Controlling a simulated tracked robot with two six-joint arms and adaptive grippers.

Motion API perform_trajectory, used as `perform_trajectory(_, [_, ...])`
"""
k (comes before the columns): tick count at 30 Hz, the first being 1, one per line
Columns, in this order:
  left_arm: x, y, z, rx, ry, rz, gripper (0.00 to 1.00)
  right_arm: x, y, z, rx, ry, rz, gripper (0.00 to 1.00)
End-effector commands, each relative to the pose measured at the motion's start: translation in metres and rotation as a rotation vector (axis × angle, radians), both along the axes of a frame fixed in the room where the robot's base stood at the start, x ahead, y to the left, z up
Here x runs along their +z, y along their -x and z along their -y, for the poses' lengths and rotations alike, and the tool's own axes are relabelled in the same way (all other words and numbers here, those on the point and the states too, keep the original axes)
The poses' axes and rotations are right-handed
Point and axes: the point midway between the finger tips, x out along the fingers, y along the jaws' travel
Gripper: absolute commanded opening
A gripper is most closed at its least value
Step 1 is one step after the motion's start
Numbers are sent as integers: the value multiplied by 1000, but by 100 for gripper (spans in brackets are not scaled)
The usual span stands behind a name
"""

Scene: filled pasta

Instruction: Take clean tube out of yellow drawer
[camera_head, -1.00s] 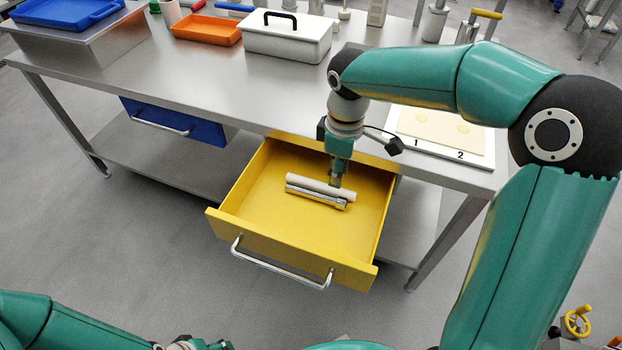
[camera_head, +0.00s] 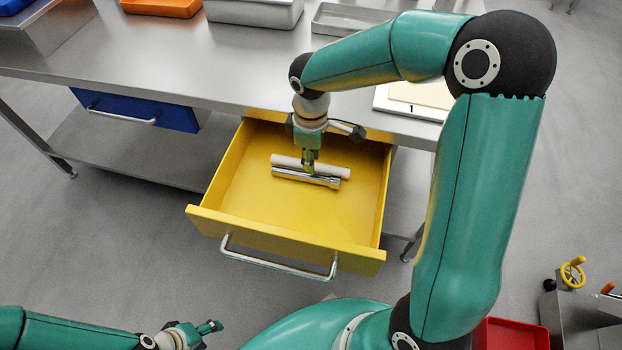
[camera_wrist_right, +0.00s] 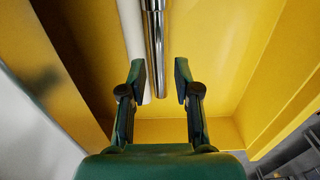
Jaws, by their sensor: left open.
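The yellow drawer (camera_head: 290,240) is pulled open under the table. Inside it two tubes lie side by side: a white tube (camera_head: 285,162) towards the back and a shiny metal tube (camera_head: 290,177) in front. Neither is labelled clean. My right gripper (camera_head: 309,168) points down into the drawer over the tubes. In the right wrist view its fingers (camera_wrist_right: 160,85) are apart, with the metal tube (camera_wrist_right: 155,45) in line with the gap and the white tube (camera_wrist_right: 133,35) partly behind the left finger. My left gripper (camera_head: 211,328) is open and empty at the bottom left, away from the drawer.
A closed blue drawer (camera_head: 135,112) is left of the yellow one. A red bin (camera_head: 510,337) is at the lower right.

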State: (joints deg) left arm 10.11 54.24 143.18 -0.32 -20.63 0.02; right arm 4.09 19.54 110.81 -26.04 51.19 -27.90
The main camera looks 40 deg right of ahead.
Motion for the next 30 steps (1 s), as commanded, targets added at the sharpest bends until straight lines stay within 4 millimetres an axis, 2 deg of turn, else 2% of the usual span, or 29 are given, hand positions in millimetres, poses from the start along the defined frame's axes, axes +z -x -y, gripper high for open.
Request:
perform_trajectory(1, [-2,0,0,0,0,0,54,-7,1,0,0,0,-3,32])
perform_trajectory(8, [-4,0,0,0,0,0,54,-20,1,1,-1,1,-1,32])
perform_trajectory(15, [-12,0,0,0,0,0,54,-54,2,3,0,0,-3,32])
perform_trajectory(18, [-13,0,0,0,0,0,54,-63,2,4,-2,-1,-2,32])
perform_trajectory(26, [-13,0,0,0,0,0,54,-65,2,4,-2,0,0,32])
perform_trajectory(30, [-13,0,0,0,0,0,54,-65,1,4,-2,0,0,12])
